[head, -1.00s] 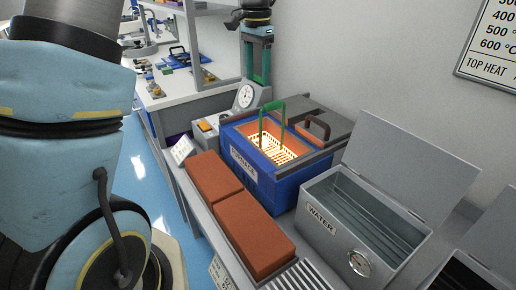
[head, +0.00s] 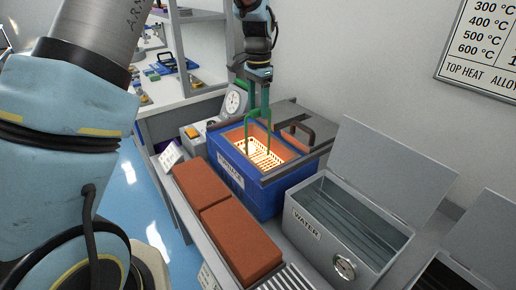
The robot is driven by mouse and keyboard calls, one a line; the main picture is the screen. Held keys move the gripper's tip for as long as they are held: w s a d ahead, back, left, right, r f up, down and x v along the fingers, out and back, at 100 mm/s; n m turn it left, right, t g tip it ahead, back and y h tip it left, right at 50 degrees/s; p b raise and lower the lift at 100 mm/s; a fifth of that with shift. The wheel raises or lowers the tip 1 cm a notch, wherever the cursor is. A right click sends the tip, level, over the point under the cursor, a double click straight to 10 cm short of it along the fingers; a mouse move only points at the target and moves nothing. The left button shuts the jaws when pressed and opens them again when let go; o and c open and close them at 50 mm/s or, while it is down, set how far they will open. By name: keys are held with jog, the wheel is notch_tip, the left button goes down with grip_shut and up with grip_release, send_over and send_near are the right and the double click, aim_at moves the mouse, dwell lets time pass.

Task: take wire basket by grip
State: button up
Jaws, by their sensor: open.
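The wire basket (head: 262,161) sits inside the glowing chamber of the blue furnace (head: 240,191). Its tall green grip (head: 246,135) stands up out of the furnace opening. My gripper (head: 258,104) is open and points down just above or behind the top of the grip. Its green fingers overlap the grip in the picture, so I cannot tell whether they are around it or touching it.
The furnace lid with its dark handle (head: 296,131) lies back to the right. A grey water tank (head: 308,228) with a raised lid stands right of the furnace. Orange bricks (head: 236,238) lie in front. A dial gauge (head: 236,101) stands behind.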

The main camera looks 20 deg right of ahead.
jog(key=shift+f, duration=0.8)
jog(key=shift+c, duration=0.3)
grip_shut()
jog(key=shift+r, duration=0.1)
dwell(0.4)
